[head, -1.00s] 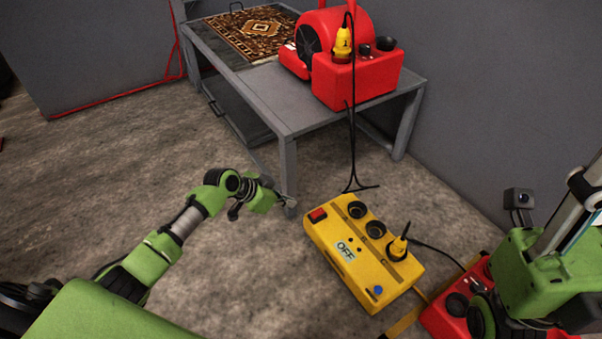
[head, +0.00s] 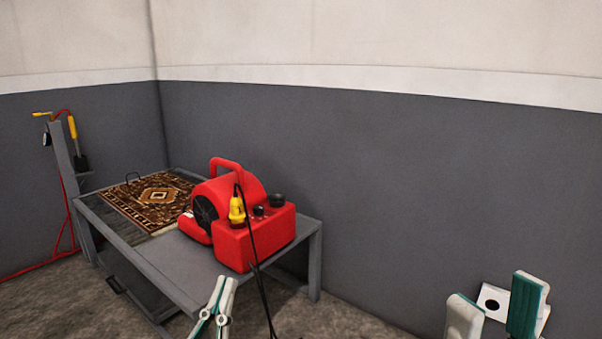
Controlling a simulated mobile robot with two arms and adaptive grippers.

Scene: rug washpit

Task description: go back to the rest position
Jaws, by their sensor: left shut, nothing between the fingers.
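My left gripper (head: 224,281) is at the bottom of the head view, left of centre, in front of the grey table's near edge. Its two slim pale fingers point up, lie together and hold nothing. My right gripper (head: 496,288) is at the bottom right, with its white and teal finger pads spread apart. No held object shows between the pads. Both arms are mostly below the frame.
A grey table (head: 165,268) bears a patterned rug (head: 125,199) and a red blower (head: 247,225) with a yellow plug (head: 237,209) and hanging black cable. A post with a red hose (head: 62,160) stands left. A white plate (head: 493,301) shows behind my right gripper.

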